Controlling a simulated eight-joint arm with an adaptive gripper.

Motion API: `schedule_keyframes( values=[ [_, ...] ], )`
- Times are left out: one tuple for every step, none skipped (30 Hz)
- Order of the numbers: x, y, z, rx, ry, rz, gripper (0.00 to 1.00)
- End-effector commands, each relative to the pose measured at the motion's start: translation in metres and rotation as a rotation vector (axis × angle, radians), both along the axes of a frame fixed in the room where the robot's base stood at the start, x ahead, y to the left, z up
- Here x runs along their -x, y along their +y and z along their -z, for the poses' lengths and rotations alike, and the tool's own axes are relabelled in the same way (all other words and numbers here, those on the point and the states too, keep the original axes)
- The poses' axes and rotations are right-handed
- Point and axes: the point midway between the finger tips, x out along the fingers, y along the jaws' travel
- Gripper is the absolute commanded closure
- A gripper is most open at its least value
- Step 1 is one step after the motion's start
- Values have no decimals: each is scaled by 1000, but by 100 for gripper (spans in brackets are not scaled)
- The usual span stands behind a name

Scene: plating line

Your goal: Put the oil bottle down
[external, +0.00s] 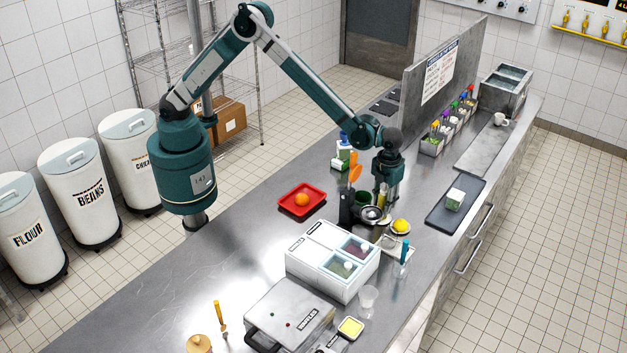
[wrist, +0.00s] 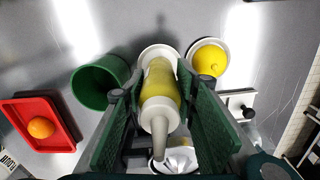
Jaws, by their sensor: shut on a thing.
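The oil bottle (wrist: 160,82), filled with yellow oil and topped with a pale cap and grey nozzle, stands between the green finger pads of my gripper (wrist: 160,98) in the wrist view. My gripper is shut on it. In the external view my gripper (external: 383,198) points down over the counter, with the yellowish bottle (external: 381,199) partly hidden by it. A white round rim (wrist: 158,50) shows behind the bottle's far end. Whether the bottle's base touches anything is hidden.
Close around are a green container (wrist: 99,82), a yellow lemon (wrist: 209,60) on a white dish, and a metal bowl (external: 371,214). A red tray (external: 284,203) with an orange (external: 302,199) lies left. A dark tray (external: 438,214) lies right. A white lidded box (external: 318,272) stands in front.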

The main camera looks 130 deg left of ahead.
Motion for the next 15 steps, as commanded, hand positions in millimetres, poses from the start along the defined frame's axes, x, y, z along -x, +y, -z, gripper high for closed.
schedule_keyframes(
  values=[
    [0,0,3,0,0,0,86],
    [0,0,4,0,0,0,86],
    [0,0,5,0,0,0,86],
    [0,0,5,0,0,0,86],
    [0,0,5,0,0,0,86],
    [0,0,5,0,0,0,86],
    [0,0,5,0,0,0,86],
    [0,0,5,0,0,0,86],
    [0,0,5,0,0,0,86],
    [0,0,5,0,0,0,86],
    [0,0,5,0,0,0,86],
    [0,0,6,0,0,0,86],
    [0,0,7,0,0,0,86],
    [0,0,8,0,0,0,86],
    [0,0,9,0,0,0,86]
  ],
)
